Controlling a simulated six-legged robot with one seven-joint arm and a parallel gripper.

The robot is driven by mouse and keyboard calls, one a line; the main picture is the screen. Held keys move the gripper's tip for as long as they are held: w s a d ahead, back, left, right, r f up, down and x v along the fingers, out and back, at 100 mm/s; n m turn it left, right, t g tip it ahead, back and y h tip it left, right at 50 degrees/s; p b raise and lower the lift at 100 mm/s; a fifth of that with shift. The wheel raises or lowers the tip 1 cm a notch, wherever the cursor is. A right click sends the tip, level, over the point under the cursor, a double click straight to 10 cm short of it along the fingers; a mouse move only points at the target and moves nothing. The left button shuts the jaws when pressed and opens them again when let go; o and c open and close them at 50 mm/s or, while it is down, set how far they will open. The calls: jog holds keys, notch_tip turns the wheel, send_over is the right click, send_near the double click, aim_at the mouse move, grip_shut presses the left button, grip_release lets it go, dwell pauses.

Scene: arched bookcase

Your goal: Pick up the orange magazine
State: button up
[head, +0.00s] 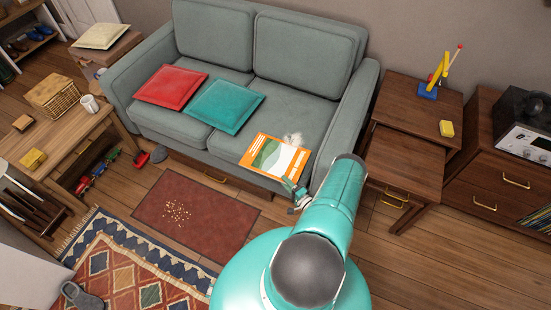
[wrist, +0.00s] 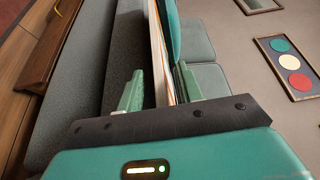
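The orange magazine (head: 270,158), with a white and green picture on its cover, lies flat on the right seat of the grey sofa. Its near edge reaches the seat's front edge and seems to stick out past it. My gripper (head: 294,193) is at that near edge, in front of the sofa. In the wrist view the magazine (wrist: 160,45) shows edge-on between the two green fingers of my gripper (wrist: 161,80). The fingers are apart, one on each side of the magazine, with a dark gap showing by the left finger. Firm contact cannot be seen.
The grey sofa (head: 285,98) holds a red cushion (head: 171,87) and a teal cushion (head: 224,105). The sofa's right armrest (head: 345,125) and wooden nested tables (head: 405,160) stand close on the right.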

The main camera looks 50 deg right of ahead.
jog(key=shift+w+d, duration=0.15)
jog(key=shift+w, duration=0.65)
grip_shut()
jog(key=shift+r, duration=0.1)
